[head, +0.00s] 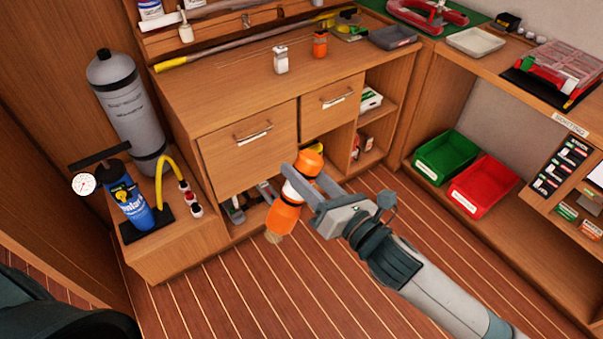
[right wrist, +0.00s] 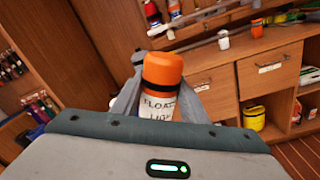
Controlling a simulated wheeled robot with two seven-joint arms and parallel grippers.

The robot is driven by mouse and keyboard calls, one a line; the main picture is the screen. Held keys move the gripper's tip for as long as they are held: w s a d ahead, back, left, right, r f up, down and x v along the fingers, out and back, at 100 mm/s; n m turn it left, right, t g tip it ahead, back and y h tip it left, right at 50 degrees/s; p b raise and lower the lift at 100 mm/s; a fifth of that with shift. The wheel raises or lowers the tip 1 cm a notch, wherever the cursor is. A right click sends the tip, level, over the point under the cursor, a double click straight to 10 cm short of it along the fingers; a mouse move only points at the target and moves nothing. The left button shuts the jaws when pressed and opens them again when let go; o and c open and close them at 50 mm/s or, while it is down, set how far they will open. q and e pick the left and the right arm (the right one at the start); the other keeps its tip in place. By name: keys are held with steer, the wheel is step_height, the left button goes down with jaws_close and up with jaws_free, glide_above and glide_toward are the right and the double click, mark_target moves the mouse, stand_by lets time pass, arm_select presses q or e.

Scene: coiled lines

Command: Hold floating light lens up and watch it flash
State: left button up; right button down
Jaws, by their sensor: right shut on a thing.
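The floating light (head: 285,216) is an orange cylinder with a white label band and a dull tan lower end. My right gripper (head: 303,187) is shut around its white middle, holding it above the floor in front of the cabinet. It leans in the head view, with the tan end at lower left. In the right wrist view the floating light (right wrist: 163,72) shows an orange end, a black band and a label reading "FLOAT LIGHT" between the fingers (right wrist: 160,100). I cannot make out a lens or any flash. My left gripper is not in view.
A wooden cabinet (head: 248,146) with drawers and open shelves stands behind the light. A grey cylinder (head: 128,105) and blue pump (head: 130,210) are at left. Green (head: 447,158) and red (head: 484,186) bins sit at right. The striped floor (head: 250,290) is clear.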

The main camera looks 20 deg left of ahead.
steer(key=shift+a+r, duration=0.15)
steer(key=shift+a, duration=0.15)
steer(key=shift+s, duration=0.1)
